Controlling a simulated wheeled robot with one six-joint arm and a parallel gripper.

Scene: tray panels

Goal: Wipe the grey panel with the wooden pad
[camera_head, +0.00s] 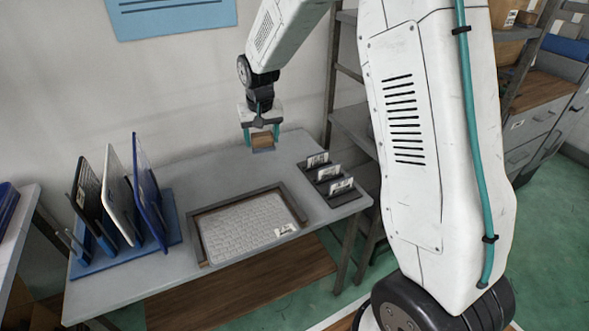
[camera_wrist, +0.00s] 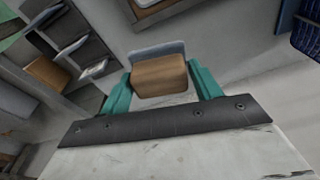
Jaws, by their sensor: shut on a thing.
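The wooden pad (camera_head: 262,141) is a small brown block between the teal fingers of my gripper (camera_head: 262,134), near the back edge of the table. The wrist view also shows the pad (camera_wrist: 160,76) held between both fingers (camera_wrist: 163,84). A blue-grey piece shows at its far side; I cannot tell whether it belongs to the pad or whether it touches the table. A light grey, patterned panel (camera_head: 245,222) with a white label at its front right corner lies flat in a brown and grey tray (camera_head: 203,249), in front of my gripper and apart from it.
A blue rack (camera_head: 118,260) at the table's left holds upright dark, white and blue panels. A dark holder (camera_head: 345,199) with three upright labelled cards stands at the right. The grey tabletop (camera_head: 205,185) is clear behind the tray.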

